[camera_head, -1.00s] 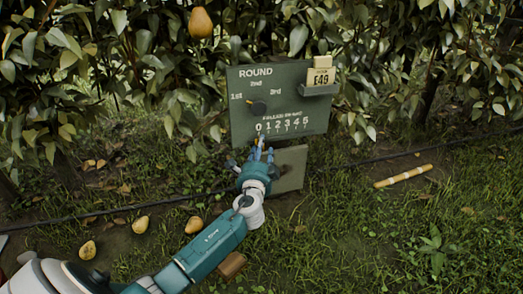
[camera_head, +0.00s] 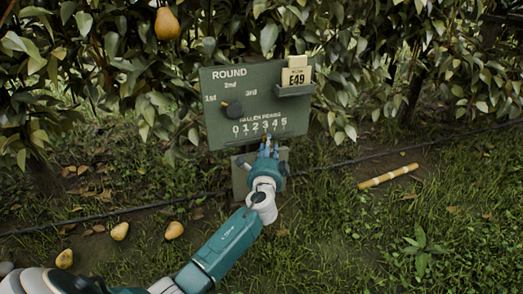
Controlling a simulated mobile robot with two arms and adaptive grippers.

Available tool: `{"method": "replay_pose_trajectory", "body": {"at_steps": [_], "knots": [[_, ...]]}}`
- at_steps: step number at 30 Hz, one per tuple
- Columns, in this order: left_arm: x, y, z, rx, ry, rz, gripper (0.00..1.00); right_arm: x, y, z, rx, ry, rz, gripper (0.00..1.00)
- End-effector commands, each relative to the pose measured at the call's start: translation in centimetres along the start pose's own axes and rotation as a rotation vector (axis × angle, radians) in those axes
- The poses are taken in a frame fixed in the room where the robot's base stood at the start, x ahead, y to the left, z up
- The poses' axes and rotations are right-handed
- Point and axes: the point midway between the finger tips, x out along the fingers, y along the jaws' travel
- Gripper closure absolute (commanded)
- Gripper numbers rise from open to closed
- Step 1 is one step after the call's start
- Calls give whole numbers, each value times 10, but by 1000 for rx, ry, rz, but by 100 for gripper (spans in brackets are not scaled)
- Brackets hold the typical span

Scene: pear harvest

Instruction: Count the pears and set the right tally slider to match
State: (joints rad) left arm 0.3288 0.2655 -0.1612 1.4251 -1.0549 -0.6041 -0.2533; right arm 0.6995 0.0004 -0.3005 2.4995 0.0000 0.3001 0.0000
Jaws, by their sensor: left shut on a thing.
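A green board (camera_head: 218,128) stands upright, with a "FALLEN PEARS" scale (camera_head: 260,126) numbered 0 to 5. My left gripper (camera_head: 268,147) is at the board's lower edge, shut on the small tally slider (camera_head: 268,137), mostly hidden by the fingers. It sits around 3 to 4; the exact mark is unclear. Three yellow pears lie on the ground at the left: one pear (camera_head: 64,258), a second pear (camera_head: 119,231) and a third pear (camera_head: 173,230). Another pear (camera_head: 167,24) hangs in the hedge. My right gripper is not in view.
The board also has a dark round dial (camera_head: 232,109) under "ROUND" and a holder with an "E49" card (camera_head: 296,77). A yellow and white striped stick (camera_head: 388,176) lies on the grass at right. A dark hose (camera_head: 340,164) crosses behind. The hedge stands behind the board.

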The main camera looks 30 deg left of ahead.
Motion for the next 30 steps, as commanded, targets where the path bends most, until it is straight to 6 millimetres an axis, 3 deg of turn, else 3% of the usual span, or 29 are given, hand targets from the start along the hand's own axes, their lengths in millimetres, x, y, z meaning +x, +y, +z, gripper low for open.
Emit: {"method": "replay_pose_trajectory", "body": {"at_steps": [9, 10, 12, 22, 30], "knots": [[0, -2, -2, 2, 4, -4, 100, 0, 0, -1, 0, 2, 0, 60], [0, -2, -2, 2, 4, -4, 67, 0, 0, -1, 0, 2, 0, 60], [0, -2, -2, 1, 4, -3, 56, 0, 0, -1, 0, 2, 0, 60], [-3, 0, -1, 1, 2, -1, 56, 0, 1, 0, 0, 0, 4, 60], [-44, 1, -2, 0, 4, 0, 56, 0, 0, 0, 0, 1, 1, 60]]}}
